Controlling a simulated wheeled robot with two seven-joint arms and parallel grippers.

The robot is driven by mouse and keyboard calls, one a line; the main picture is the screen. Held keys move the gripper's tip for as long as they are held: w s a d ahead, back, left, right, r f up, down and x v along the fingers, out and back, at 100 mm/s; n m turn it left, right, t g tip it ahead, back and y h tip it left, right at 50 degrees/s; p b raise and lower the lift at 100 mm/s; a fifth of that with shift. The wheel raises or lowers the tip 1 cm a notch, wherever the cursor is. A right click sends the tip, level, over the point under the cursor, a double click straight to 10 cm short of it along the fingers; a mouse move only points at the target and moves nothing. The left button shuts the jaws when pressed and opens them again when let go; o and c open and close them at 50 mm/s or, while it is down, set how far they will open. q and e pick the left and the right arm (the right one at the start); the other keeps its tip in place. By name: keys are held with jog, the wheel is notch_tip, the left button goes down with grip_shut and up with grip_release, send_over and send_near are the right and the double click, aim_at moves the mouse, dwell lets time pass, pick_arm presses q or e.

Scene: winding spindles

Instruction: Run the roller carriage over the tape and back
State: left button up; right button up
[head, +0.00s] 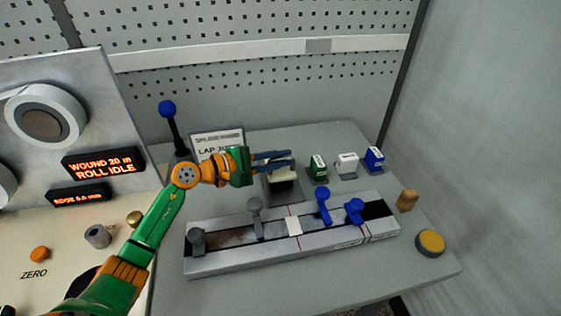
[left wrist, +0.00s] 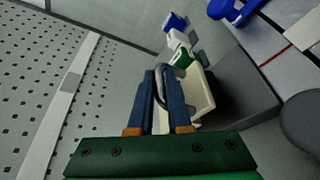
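A cream, box-like piece (head: 284,172), which I take to be the roller carriage, stands on a grey block behind the splicing track (head: 235,257). Its body (left wrist: 203,98) and a dark curved handle (left wrist: 161,88) show in the left wrist view. My left gripper (head: 288,160) reaches over it from the left. Its two blue fingers (left wrist: 160,85) lie close together with the handle between them; whether they press on it is unclear. A pale patch (head: 294,227) lies across the middle of the track, by a red line. My right gripper is not in view.
Grey levers (head: 256,217) and blue levers (head: 323,205) stand up from the track. Green (head: 318,167), white (head: 346,165) and blue (head: 374,158) blocks stand behind it. A blue-knobbed post (head: 168,115) and sign (head: 215,140) are at left. A yellow button (head: 430,242) is at right.

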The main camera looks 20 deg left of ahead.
pick_arm(q)
jog(key=o, duration=0.4)
jog(key=shift+w+a, duration=0.1)
jog(key=shift+w, duration=0.05)
jog(key=shift+r, duration=0.1)
jog(key=shift+r, duration=0.35)
notch_tip(320, 180, up, 3)
jog(key=shift+f+b, duration=0.1)
jog(key=shift+b, duration=0.45)
jog(key=s+d+r+b, duration=0.1)
jog(key=s+d+r, duration=0.1)
jog(key=s+r, duration=0.2)
jog(key=s+d+r+b, duration=0.2)
jog(key=s+r, duration=0.3)
jog(key=s, duration=0.4)
jog(key=shift+s+d+r, duration=0.2)
jog(key=shift+d+r, duration=0.05)
jog(key=shift+d, duration=0.15)
jog(key=shift+w, duration=0.1)
